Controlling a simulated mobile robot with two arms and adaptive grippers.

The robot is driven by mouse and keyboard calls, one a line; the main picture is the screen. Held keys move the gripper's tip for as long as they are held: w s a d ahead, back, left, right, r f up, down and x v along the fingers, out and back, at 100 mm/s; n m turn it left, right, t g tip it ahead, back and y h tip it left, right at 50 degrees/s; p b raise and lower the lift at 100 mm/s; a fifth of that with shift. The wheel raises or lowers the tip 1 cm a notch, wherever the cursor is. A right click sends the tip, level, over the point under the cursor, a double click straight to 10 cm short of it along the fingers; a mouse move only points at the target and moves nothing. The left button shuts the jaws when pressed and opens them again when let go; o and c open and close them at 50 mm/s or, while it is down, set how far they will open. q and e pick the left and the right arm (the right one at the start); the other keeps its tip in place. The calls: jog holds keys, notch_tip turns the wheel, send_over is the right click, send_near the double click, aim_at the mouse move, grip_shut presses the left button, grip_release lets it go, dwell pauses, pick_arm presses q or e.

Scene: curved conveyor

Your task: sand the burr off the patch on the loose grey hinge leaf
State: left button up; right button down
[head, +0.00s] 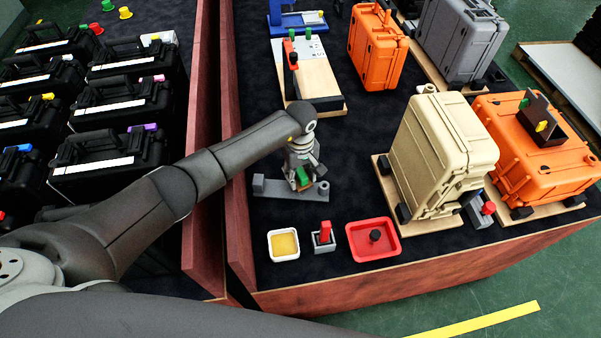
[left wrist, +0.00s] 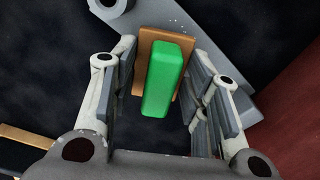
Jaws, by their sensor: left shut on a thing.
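My left gripper (head: 305,178) is over the leaf, pointing down, and shut on a sanding block with a green grip (left wrist: 163,75) and a brown base (left wrist: 147,45). The block is over the leaf's middle; whether it touches cannot be told. Small pale specks (left wrist: 177,24) show on the leaf beside the base. The patch itself is hidden or too small to tell. My right gripper is not in view.
In front stand a white tray with yellow contents (head: 285,245), a grey holder with a red handle (head: 325,232) and a red tray (head: 372,240). A beige case (head: 440,150) stands to the right. A reddish rim (head: 232,150) is on the left.

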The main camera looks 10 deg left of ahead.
aim_at(299, 189)
pick_arm(q)
jog(key=shift+f+b, duration=0.5)
jog(key=shift+b, duration=0.05)
jog(key=shift+s+r+p, duration=0.2)
jog(key=shift+s+p, duration=0.35)
jog(key=shift+p, duration=0.15)
jog(key=shift+s+d+p, duration=0.15)
jog(key=shift+s+p, duration=0.35)
jog(key=shift+s, duration=0.3)
jog(key=shift+s+d+f, duration=0.1)
jog(key=shift+s+d, duration=0.05)
jog(key=shift+s, duration=0.5)
jog(key=shift+f, duration=0.25)
jog(key=shift+w+f+b, duration=0.1)
jog(key=shift+w+b, duration=0.2)
jog(key=shift+b, duration=0.35)
jog(key=w+b, duration=0.2)
jog(key=b, duration=0.1)
jog(key=shift+w+a+f, duration=0.1)
jog(key=shift+w+a, duration=0.1)
jog(key=shift+w+a+r+b, duration=0.1)
jog(key=shift+w+r+b, duration=0.15)
jog(key=shift+b, duration=0.35)
